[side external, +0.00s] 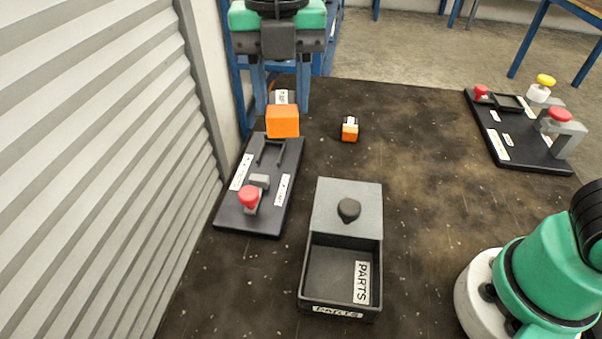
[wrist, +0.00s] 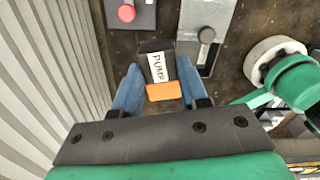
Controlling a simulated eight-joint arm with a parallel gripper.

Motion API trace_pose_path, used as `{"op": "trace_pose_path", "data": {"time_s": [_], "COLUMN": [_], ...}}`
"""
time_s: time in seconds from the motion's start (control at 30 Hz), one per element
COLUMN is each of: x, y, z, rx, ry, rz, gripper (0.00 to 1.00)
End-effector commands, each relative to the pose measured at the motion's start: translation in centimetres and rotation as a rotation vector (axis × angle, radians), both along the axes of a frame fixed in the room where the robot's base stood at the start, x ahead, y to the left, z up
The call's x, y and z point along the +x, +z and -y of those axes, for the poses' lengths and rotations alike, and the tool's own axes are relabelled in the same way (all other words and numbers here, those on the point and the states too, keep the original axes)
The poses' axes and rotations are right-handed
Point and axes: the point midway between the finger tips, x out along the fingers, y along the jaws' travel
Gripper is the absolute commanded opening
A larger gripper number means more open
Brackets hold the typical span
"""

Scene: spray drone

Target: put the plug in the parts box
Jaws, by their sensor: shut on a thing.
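My gripper (side external: 281,104) is shut on an orange and black plug (side external: 283,121) at the back left, just behind a black panel. In the wrist view the held plug (wrist: 160,72) sits between the blue fingers and its white label reads PUMP. The plug appears to be above the table. The parts box (side external: 308,262) stands at the front middle, apart from the gripper. Its rear half is covered by a grey lid (side external: 365,195) with a dark knob, and its front half is open and looks empty except for a PARTS label. The lid also shows in the wrist view (wrist: 218,15).
A second small orange plug (side external: 350,131) is on the table. Another panel (side external: 508,151) with red and yellow knobs stands at right. A corrugated wall (side external: 110,160) borders the left.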

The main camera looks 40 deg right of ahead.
Motion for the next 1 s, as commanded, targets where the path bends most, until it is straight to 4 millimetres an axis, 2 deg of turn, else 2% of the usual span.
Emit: {"op": "trace_pose_path", "data": {"time_s": [0.03, 0.2, 0.4, 0.57, 1.0], "x": [-2.0, -7.0, -10.2, -10.9, -10.9], "y": [0.4, 1.0, 0.9, 0.0, -9.3], "z": [-0.1, 0.2, 0.8, 1.0, 1.0], "rx": [0.000, 0.000, 0.000, 0.000, 0.001], "ry": [0.029, 0.099, 0.148, 0.159, 0.158], "rz": [0.000, 0.000, 0.000, 0.000, 0.001], "gripper": [0.00, 0.00, 0.00, 0.00, 0.00]}}
